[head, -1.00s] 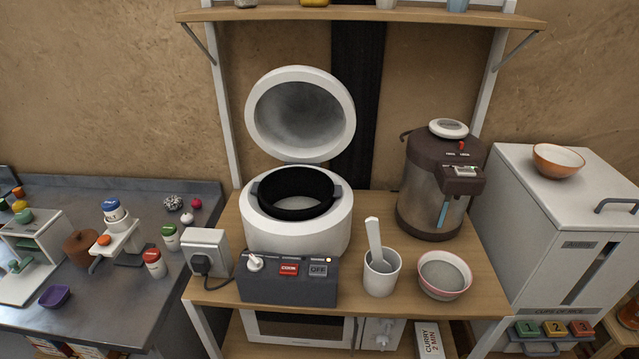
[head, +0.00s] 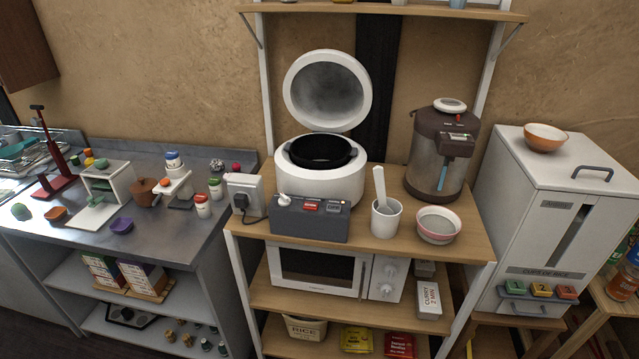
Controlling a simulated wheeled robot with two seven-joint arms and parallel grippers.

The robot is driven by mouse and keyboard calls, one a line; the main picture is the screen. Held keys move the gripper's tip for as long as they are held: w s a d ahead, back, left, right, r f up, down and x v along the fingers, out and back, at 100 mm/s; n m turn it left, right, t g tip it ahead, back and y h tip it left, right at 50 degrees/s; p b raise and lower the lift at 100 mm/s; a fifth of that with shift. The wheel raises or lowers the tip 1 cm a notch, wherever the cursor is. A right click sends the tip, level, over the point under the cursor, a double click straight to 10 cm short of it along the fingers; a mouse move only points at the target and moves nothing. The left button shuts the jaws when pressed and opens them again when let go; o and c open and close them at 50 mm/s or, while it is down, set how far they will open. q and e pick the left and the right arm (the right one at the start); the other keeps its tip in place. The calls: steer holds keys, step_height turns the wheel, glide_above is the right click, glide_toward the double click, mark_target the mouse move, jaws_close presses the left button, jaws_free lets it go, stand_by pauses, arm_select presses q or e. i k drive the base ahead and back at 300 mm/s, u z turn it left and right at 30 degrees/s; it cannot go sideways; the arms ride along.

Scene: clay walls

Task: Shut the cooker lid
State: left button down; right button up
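The white rice cooker (head: 322,181) stands on the wooden shelf unit, against the clay wall. Its round lid (head: 328,90) is open and stands upright behind the black inner pot (head: 322,151). The dark control box (head: 310,218) with a white knob, a red button and a grey OFF button sits in front of the cooker. Neither of my grippers shows in the head view.
A white cup (head: 386,219) with a paddle and a pink-rimmed bowl (head: 438,225) stand right of the control box. A water dispenser (head: 440,152) stands behind them. A plug box (head: 244,196) is at the left. A shelf board (head: 385,12) spans above the lid.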

mark_target(326, 90)
steer(key=u, duration=0.25)
steer(key=i, duration=1.4)
steer(key=z, duration=0.75)
